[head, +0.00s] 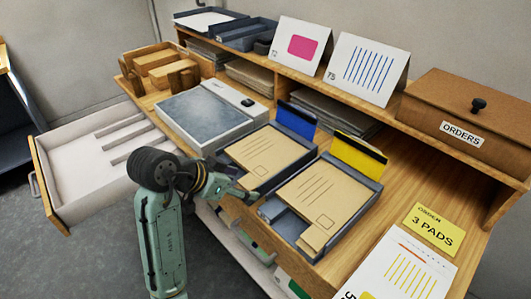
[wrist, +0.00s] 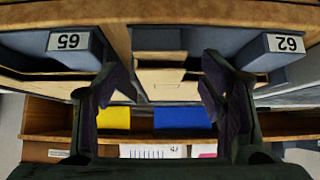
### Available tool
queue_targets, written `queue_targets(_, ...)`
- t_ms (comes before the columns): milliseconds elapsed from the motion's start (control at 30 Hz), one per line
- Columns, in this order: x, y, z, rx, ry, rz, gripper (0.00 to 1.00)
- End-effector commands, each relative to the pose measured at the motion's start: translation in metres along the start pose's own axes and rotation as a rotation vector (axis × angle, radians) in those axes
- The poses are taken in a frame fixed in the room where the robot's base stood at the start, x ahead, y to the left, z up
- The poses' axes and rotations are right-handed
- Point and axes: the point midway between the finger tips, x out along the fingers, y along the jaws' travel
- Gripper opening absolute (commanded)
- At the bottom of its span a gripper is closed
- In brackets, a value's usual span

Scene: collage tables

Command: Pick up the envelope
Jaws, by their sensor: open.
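Two brown envelopes lie in grey trays on the wooden desk in the head view. The left envelope (head: 262,153) is in the tray with a blue card (head: 296,119). The right envelope (head: 322,194) is in the tray with a yellow card (head: 358,153). Both have printed lines and a small square. My gripper (head: 248,197) is at the front of the trays, near the gap between them. In the wrist view my open gripper (wrist: 163,85) has its fingers apart, with brown paper (wrist: 160,82) showing between them and nothing held.
A grey-topped device (head: 208,112) stands left of the trays. An open drawer (head: 100,160) juts out at left. A shelf with two cards and an ORDERS box (head: 465,118) runs behind. A yellow note (head: 434,229) lies at right.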

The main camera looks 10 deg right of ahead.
Motion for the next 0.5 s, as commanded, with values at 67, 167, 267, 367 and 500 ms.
queue_targets(67,0.0004,-0.0001,0.0000,0.000,0.000,0.000,0.64)
queue_targets(167,0.0003,-0.0001,0.0000,0.000,0.000,0.000,0.64)
queue_targets(267,0.0002,-0.0001,-0.0001,0.000,0.000,0.000,0.57)
queue_targets(367,0.0001,-0.0001,-0.0001,0.000,0.000,0.000,0.51)
queue_targets(500,0.0001,-0.0001,-0.0001,0.000,0.000,0.000,0.41)
